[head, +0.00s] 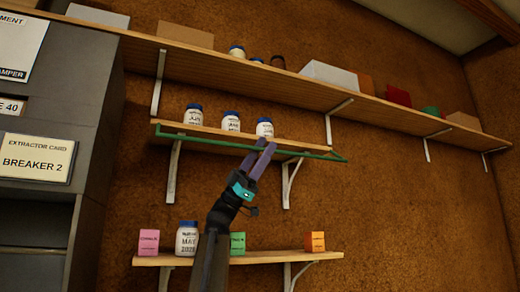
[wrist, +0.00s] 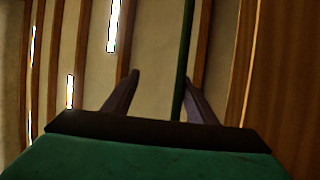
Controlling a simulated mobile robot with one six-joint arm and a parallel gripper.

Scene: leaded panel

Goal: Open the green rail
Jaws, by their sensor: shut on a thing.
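The green rail (head: 210,143) is a thin bar along the front of the middle wall shelf (head: 290,143), with a bent piece at its right end. In the head view my gripper (head: 267,143) reaches up to the rail right of its middle, its purple fingers overlapping it. In the wrist view the green rail (wrist: 185,50) runs down between the fingertips of my gripper (wrist: 160,80), close to the right finger. The gripper is shut on the rail. The exact contact is hard to see.
A lower shelf (head: 270,257) holds a jar and small boxes. A long upper shelf (head: 240,72) holds boxes and jars. A grey cabinet (head: 95,100) stands at left.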

